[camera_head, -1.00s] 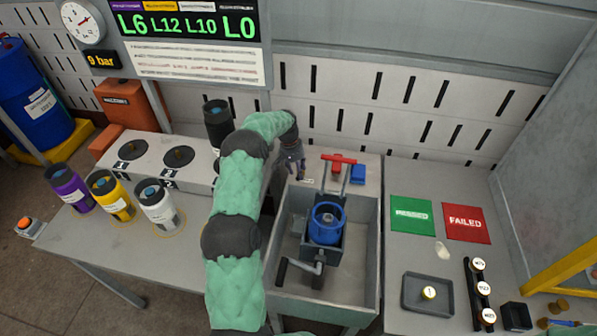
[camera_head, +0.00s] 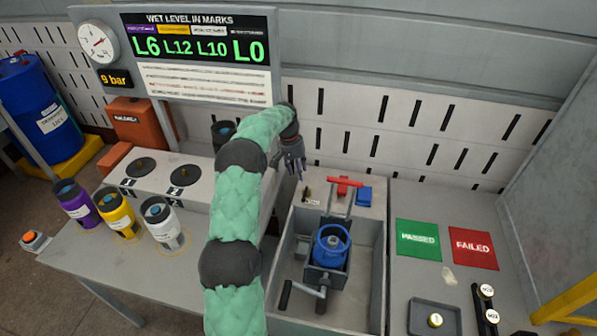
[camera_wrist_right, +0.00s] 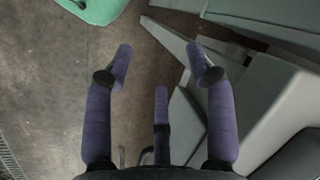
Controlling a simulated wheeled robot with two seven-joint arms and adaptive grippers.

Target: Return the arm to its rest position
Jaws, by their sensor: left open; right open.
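My left arm, in a green sleeve, reaches up the middle of the head view. My left gripper (camera_head: 294,163) is open and empty, in the air behind the grey basin (camera_head: 377,262) and left of the red handle. In the right wrist view my right gripper (camera_wrist_right: 160,75) is open, with its purple fingers spread and nothing between them. It hangs above the floor beside grey panels. The right gripper does not show in the head view.
A blue cylinder (camera_head: 331,247) sits in the basin's clamp. Purple (camera_head: 77,205), yellow (camera_head: 117,213) and white (camera_head: 162,224) canisters stand at left. A black canister (camera_head: 222,131) is partly hidden behind my arm. Green (camera_head: 418,240) and red (camera_head: 473,247) pads lie at right.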

